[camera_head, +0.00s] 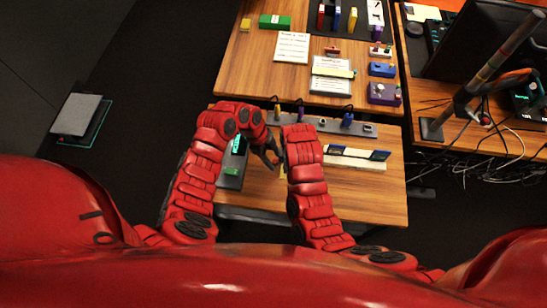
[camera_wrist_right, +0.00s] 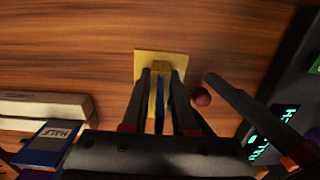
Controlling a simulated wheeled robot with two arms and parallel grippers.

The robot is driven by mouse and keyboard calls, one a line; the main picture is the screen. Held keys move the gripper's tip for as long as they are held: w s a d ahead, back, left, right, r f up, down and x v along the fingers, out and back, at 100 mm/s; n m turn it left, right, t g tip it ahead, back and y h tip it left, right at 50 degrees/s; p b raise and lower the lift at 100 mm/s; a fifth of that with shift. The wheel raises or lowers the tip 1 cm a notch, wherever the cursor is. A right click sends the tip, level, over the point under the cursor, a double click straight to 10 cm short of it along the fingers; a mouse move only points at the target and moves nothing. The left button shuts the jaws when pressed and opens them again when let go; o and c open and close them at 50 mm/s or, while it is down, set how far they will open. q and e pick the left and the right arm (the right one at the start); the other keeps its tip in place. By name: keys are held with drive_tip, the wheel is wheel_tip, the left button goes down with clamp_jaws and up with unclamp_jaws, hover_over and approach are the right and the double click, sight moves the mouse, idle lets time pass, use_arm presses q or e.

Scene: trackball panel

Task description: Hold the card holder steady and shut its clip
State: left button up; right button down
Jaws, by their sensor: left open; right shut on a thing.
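The card holder (camera_wrist_right: 147,60) shows in the right wrist view as a yellow square base with an upright yellow and blue part. My right gripper (camera_wrist_right: 161,82) is shut on that upright part. A small dark red ball (camera_wrist_right: 202,97), perhaps the clip's knob, is just right of the right gripper; how it joins the holder is unclear. My left gripper (camera_head: 268,156) is open beside the holder in the head view, and a dark finger reaches towards the ball in the wrist view. In the head view my right arm hides most of the holder and the right gripper.
A cream bar (camera_head: 355,162) with blue cards (camera_head: 366,154) stands right of the holder. A dark panel with a green display (camera_wrist_right: 262,140) lies on the other side. A grey rail (camera_head: 322,125) with several pegs is behind. The front right tabletop (camera_head: 370,198) is clear.

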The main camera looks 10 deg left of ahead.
use_arm(q)
drive_tip(key=shift+f, duration=0.15)
clamp_jaws()
drive_tip(key=shift+s+d, duration=0.1)
drive_tip(key=shift+s+d+n+t, duration=0.2)
drive_tip(key=shift+s+n+t, duration=0.1)
drive_tip(key=shift+n, duration=0.5)
drive_tip(key=shift+w, duration=0.1)
unclamp_jaws()
